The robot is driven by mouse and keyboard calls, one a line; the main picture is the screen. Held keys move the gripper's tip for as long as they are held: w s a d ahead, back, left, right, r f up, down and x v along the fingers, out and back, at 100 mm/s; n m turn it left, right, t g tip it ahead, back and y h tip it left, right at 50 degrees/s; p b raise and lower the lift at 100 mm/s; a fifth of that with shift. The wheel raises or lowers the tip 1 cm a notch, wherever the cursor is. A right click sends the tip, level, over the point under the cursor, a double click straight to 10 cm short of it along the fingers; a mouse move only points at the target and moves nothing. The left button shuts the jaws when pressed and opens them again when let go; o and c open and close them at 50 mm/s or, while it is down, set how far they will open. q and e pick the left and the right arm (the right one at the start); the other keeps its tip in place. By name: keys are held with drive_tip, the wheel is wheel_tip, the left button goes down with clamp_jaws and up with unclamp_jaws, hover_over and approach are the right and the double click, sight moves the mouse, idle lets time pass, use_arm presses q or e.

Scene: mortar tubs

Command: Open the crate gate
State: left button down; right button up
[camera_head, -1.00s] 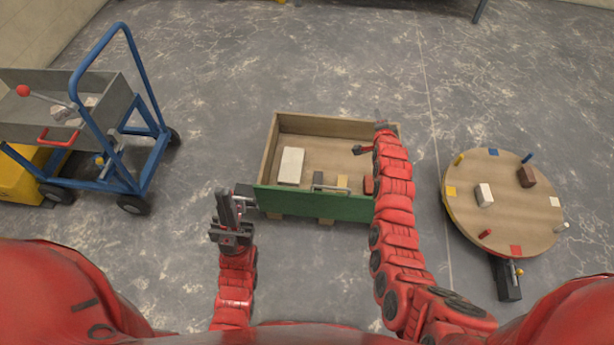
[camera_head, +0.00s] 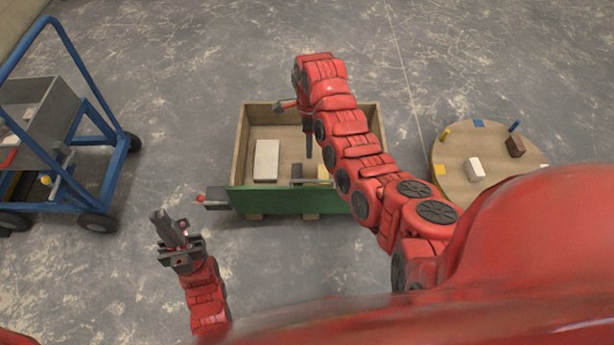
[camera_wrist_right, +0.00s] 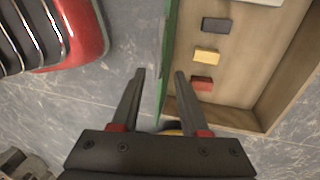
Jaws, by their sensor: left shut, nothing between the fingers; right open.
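The wooden crate (camera_head: 243,130) stands on the floor, its green gate (camera_head: 290,201) upright along the near side. The gate also shows edge-on in the right wrist view (camera_wrist_right: 168,50). A grey latch with a red knob (camera_head: 205,199) sits at the gate's left end. My left gripper (camera_head: 168,228) is shut and empty, apart from the latch, to its lower left. My right arm reaches over the crate; its gripper (camera_head: 308,145) points down. In the right wrist view the open fingers (camera_wrist_right: 160,78) appear either side of the gate's line; contact cannot be told.
The crate holds a pale block (camera_head: 266,160), and dark (camera_wrist_right: 216,24), yellow (camera_wrist_right: 207,54) and red (camera_wrist_right: 202,83) blocks. A blue trolley (camera_head: 105,130) stands left. A round wooden table (camera_head: 455,150) with pegs and blocks stands right. Floor is clear behind the crate.

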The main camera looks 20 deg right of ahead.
drive_tip(key=s+f, duration=0.1)
drive_tip(key=f, duration=0.3)
drive_tip(key=f+b, duration=0.1)
drive_tip(key=f, duration=0.4)
drive_tip(key=s+f+b, duration=0.1)
drive_tip(key=f, duration=0.3)
drive_tip(key=shift+s+a+f, duration=0.2)
drive_tip(key=shift+s+a, duration=0.1)
drive_tip(key=shift+a, duration=0.05)
clamp_jaws()
idle(0.6)
